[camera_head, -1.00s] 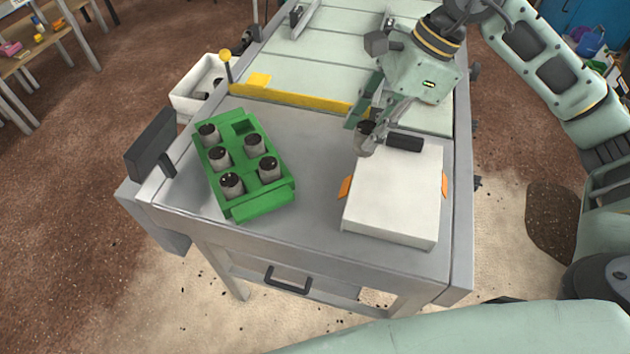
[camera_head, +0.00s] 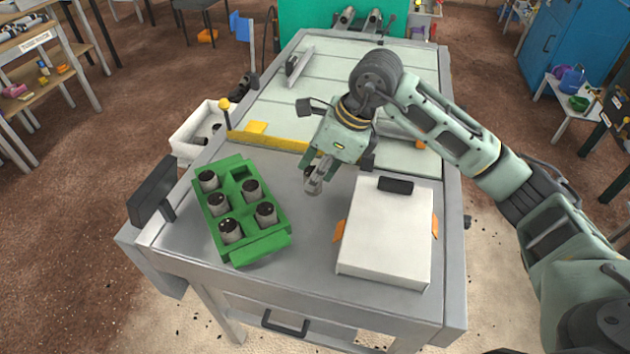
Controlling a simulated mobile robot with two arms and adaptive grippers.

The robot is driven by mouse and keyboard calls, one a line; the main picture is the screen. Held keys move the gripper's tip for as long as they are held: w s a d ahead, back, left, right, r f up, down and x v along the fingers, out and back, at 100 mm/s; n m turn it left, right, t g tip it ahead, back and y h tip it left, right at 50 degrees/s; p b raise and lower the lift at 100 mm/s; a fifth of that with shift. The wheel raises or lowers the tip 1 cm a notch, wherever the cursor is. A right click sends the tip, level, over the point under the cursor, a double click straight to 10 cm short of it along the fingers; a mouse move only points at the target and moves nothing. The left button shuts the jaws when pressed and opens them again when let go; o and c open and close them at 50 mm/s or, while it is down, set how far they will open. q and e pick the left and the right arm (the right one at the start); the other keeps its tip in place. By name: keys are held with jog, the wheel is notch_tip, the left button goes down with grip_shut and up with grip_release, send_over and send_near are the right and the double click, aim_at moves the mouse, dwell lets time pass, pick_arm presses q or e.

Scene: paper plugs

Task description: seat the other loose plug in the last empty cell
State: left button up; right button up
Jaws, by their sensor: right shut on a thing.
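The green tray (camera_head: 281,225) sits on the left of the metal bench top, with several grey plugs (camera_head: 219,206) with dark tops standing upright in its cells. One cell (camera_head: 240,172), in the tray's far right corner, is empty. My right gripper (camera_head: 313,180) points down, to the right of the tray and apart from it. It is shut on a grey plug (camera_head: 313,187) with a dark top, partly hidden by the fingers. The held plug is near the bench top; the exact gap is hard to tell. My left gripper is not in view.
A white case (camera_head: 385,232) with orange side clips and a black handle lies right of the gripper. A yellow rail (camera_head: 270,141) crosses the bench behind the tray. A white bin (camera_head: 193,132) with dark items stands at the far left. Bare bench separates tray and case.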

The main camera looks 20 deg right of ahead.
notch_tip(320, 180, down, 4)
jog(key=shift+a+r+p, duration=0.1)
jog(key=shift+p, duration=0.6)
jog(key=shift+f, duration=0.2)
jog(key=shift+f, duration=0.1)
jog(key=shift+f+b, duration=0.15)
jog(key=shift+b, duration=0.15)
jog(key=o, duration=1)
